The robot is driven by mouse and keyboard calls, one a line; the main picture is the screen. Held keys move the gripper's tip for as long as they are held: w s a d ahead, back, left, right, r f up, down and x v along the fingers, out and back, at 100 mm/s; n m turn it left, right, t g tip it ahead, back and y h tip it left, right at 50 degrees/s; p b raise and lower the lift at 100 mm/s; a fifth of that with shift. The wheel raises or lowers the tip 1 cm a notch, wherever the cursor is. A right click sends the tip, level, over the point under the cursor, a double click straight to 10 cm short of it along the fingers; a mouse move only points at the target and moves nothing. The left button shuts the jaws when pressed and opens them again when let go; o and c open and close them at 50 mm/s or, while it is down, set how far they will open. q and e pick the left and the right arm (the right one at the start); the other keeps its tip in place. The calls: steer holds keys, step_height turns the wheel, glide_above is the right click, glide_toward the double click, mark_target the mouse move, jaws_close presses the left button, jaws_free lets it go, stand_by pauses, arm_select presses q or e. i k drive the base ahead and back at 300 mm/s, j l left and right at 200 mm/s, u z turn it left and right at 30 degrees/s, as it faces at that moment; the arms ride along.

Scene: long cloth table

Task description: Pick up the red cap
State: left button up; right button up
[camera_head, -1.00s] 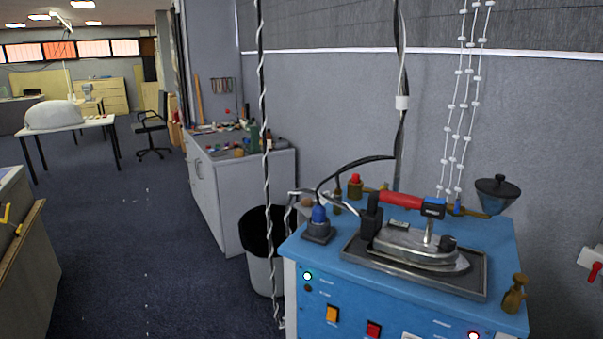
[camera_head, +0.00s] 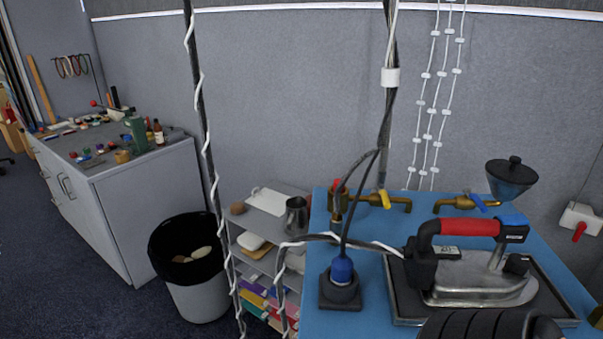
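No red cap can be made out for certain. A small red top (camera_head: 336,186) sits on a brass fitting at the back left of the blue machine. A small red round thing (camera_head: 94,103) shows at the back of the grey cabinet. Both are too small to identify clearly. A dark ridged part, which may be mine, shows at the bottom edge in front of the machine. No fingers of either gripper are in view.
An iron (camera_head: 480,285) with a red handle rests on a dark tray on the blue machine (camera_head: 375,320). A bin (camera_head: 200,300), a shelf rack (camera_head: 262,228) and a cluttered grey cabinet (camera_head: 140,190) stand left. A cable-wrapped pole (camera_head: 205,140) rises in front. Dark floor is clear at lower left.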

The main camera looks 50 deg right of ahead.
mark_target(337, 181)
steer(key=i+j+z, duration=0.1)
steer(key=i+z, duration=0.35)
steer(key=i+j+z, duration=0.25)
steer(key=i+z, duration=0.2)
steer(key=i+j+z, duration=0.2)
steer(key=z, duration=0.3)
steer(key=i+j+z, duration=0.2)
steer(key=j+z, duration=0.15)
steer(key=z, duration=0.15)
steer(key=i+j+z, duration=0.1)
steer(key=j+z, duration=0.25)
steer(key=z, duration=0.15)
steer(key=j+z, duration=0.35)
steer(key=z, duration=0.15)
steer(key=i+j, duration=0.05)
